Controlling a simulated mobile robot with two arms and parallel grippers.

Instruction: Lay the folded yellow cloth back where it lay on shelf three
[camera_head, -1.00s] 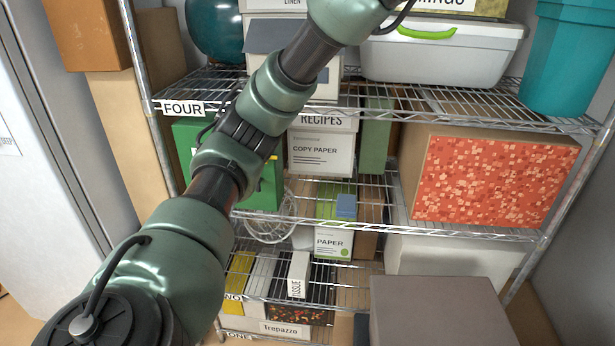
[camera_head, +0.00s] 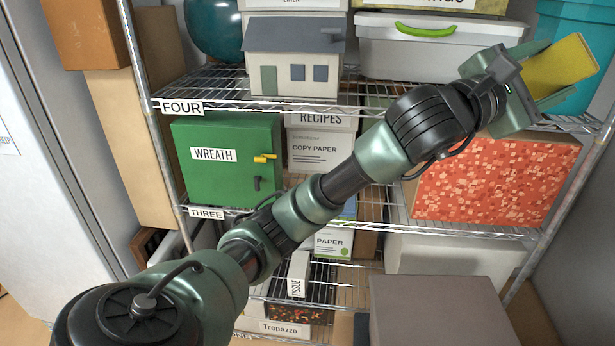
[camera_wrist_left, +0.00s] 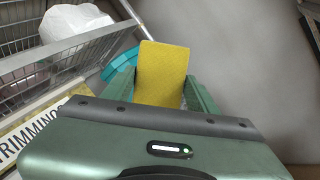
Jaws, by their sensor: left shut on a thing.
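The folded yellow cloth (camera_head: 562,68) is held in my left gripper (camera_head: 541,78) at the upper right of the head view, in front of the teal bin. In the left wrist view the yellow cloth (camera_wrist_left: 161,70) stands out flat between the two green fingers of my left gripper (camera_wrist_left: 163,92), which are shut on it. Shelf three (camera_head: 206,213), marked by its THREE label, is lower left of the gripper. It carries a green WREATH box (camera_head: 222,165), and my left arm hides part of its middle. My right gripper is not in view.
Shelf four (camera_head: 182,107) holds a house-shaped box (camera_head: 293,65), a white bin with a green handle (camera_head: 425,45) and the teal bin (camera_head: 575,20). An orange patterned box (camera_head: 490,180) stands below the gripper. A brown box (camera_head: 440,310) is in front, low right.

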